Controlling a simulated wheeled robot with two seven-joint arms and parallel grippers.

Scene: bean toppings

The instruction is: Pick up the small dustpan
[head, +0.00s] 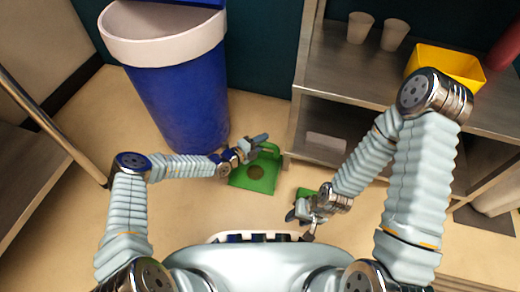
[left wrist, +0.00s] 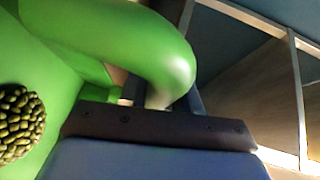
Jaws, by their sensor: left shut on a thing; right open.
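The small green dustpan (head: 266,187) lies by the floor between the blue bin and the shelf unit. A small round pile of beans (head: 255,172) rests on it; in the left wrist view the beans (left wrist: 18,122) look green. My left gripper (head: 259,143) is at the dustpan's far end and shut on its handle. The curved handle (left wrist: 165,50) fills the upper middle of the left wrist view and passes behind the gripper's dark bar, so the exact contact is hidden. My right gripper (head: 302,214) is open, low at the centre right, beside a partly hidden green thing (head: 306,192).
A blue bin (head: 185,100) with a pale rim stands behind my left arm. A metal shelf unit (head: 345,75) at right holds two cups (head: 360,27) and a yellow container (head: 448,65). A table (head: 30,165) is at far left. Floor left of the dustpan is clear.

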